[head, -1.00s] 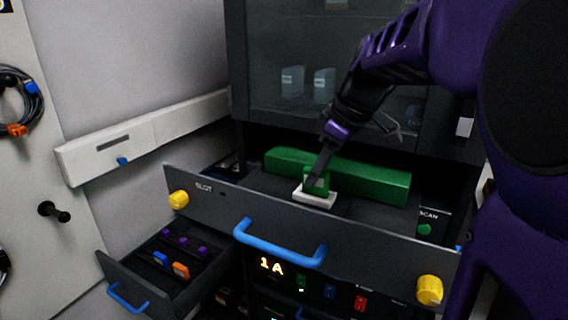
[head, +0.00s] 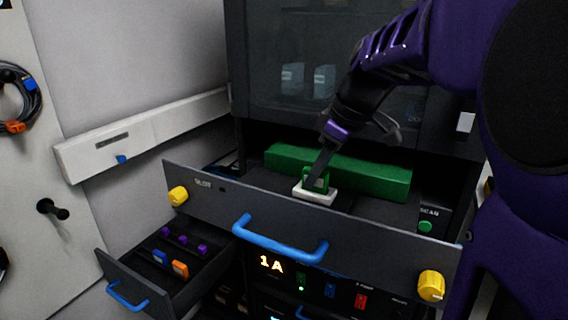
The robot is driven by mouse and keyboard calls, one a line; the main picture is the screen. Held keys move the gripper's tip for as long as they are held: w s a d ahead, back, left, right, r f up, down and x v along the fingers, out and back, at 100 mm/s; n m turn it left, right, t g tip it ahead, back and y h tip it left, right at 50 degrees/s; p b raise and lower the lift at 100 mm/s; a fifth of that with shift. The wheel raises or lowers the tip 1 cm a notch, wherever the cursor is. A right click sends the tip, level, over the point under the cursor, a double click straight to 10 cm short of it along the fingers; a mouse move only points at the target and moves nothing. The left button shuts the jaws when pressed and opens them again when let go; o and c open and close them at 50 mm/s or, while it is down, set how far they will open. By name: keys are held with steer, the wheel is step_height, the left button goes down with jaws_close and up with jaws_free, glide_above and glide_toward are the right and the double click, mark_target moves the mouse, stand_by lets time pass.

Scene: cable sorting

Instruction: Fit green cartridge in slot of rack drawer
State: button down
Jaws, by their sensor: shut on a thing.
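The rack drawer (head: 300,226) labelled SLOT is pulled out, with a blue handle and a yellow knob at each end. Inside it, near the front panel, is a white slot block (head: 304,191). The small green cartridge (head: 317,187) stands upright at this block; I cannot tell how deep it sits in it. My gripper (head: 320,172) reaches down from the upper right and is shut on the cartridge's top. The gripper's fingers hide part of the cartridge. A long green block (head: 380,178) lies behind it in the drawer.
A lower left drawer (head: 118,276) is open and holds purple, blue and orange pieces. A SCAN box with a green button (head: 425,227) stands at the right. A glass-fronted cabinet (head: 270,60) is above. A cable coil (head: 20,95) hangs on the left wall.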

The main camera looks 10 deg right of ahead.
stand_by(0.4)
steer(key=c, duration=0.7)
jaws_free()
steer(key=o, duration=0.5)
steer(key=shift+r+p, duration=2.65)
steer(key=shift+r, duration=0.85)
